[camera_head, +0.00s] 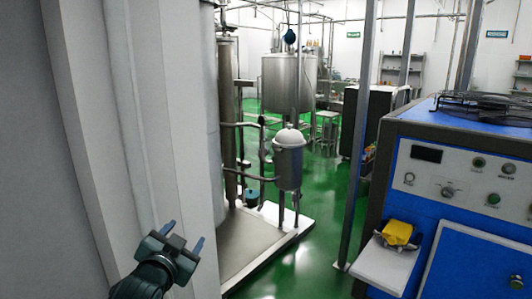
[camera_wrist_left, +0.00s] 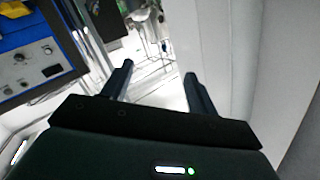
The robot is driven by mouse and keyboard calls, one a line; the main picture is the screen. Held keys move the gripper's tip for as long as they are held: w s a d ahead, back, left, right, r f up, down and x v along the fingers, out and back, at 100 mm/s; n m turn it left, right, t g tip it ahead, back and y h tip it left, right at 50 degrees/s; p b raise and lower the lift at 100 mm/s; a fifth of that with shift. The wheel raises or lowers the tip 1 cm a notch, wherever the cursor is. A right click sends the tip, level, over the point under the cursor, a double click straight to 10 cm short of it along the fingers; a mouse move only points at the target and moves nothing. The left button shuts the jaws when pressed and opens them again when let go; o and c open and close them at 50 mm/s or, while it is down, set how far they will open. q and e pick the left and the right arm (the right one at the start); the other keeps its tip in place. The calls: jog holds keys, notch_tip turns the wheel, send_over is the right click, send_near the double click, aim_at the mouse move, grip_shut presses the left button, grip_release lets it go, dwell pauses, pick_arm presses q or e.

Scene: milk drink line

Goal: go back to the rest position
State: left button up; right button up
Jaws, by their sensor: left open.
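My left gripper (camera_head: 183,233) is at the lower left of the head view, in front of a pale wall or column. Its two fingers are apart and nothing is between them. In the left wrist view the same gripper (camera_wrist_left: 158,80) shows both dark fingers spread, with an empty gap. My right gripper is not in either view.
A pale column (camera_head: 130,120) stands close behind my left gripper. A blue machine (camera_head: 470,165) with knobs is at the right, with a yellow object (camera_head: 397,233) on its white shelf (camera_head: 385,268). Steel tanks (camera_head: 289,80) stand farther back. Green floor (camera_head: 315,235) lies open between.

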pick_arm(q)
jog(key=s+d+f+n+g+h+p, duration=0.1)
jog(key=s+d+f+n+g, duration=0.1)
jog(key=s+f, duration=1)
jog(key=s+d+f+n+g+h+p, duration=0.1)
jog(key=s+f+g, duration=0.2)
jog(key=s+f, duration=0.9)
jog(key=s, duration=0.4)
jog(key=shift+d+f+n+g, duration=0.15)
jog(key=shift+d+n+g, duration=0.25)
jog(key=shift+s, duration=0.1)
